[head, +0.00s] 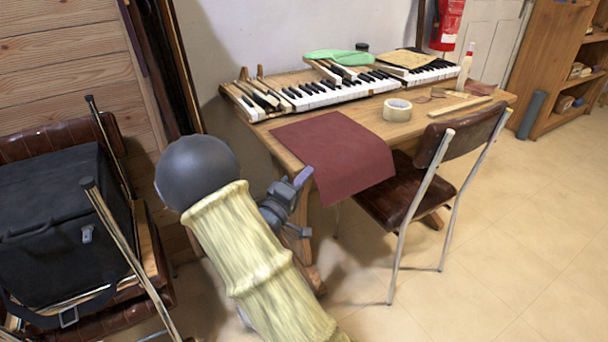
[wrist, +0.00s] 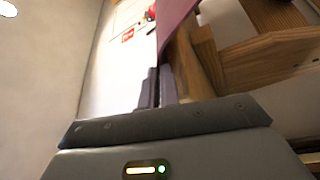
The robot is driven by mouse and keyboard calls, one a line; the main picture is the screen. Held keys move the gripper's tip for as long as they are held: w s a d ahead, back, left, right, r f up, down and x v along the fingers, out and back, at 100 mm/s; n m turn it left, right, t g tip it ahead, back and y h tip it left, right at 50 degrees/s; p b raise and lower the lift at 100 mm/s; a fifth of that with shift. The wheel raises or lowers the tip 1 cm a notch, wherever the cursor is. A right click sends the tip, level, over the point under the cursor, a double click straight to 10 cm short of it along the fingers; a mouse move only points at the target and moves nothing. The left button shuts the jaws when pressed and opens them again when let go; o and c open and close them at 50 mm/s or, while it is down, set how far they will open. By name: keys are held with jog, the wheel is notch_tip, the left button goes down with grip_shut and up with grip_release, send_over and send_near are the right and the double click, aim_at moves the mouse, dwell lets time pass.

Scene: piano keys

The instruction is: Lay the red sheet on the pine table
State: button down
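The red sheet (head: 335,145) is a dark red rectangle. Its back part lies flat on the front left of the pine table (head: 478,103); its front part droops over the front edge toward the chair. My gripper (head: 303,178) is at the sheet's left edge, just in front of the table. In the wrist view the fingers (wrist: 157,86) are close together, and the sheet (wrist: 174,22) runs down to their tips. They look shut on its edge, though the contact itself is small in view.
A piano keyboard (head: 335,94) lies along the table's back. A tape roll (head: 397,109) stands right of the sheet. A brown chair (head: 440,165) is close to the table front, below the sheet. A black case (head: 55,205) rests at the left. Floor at right is clear.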

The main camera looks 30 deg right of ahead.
jog(key=c, duration=1.6)
grip_release()
jog(key=shift+o, duration=0.2)
jog(key=shift+a, duration=0.1)
jog(key=p+v, duration=0.3)
jog(key=v, duration=1.4)
jog(key=shift+s, duration=0.1)
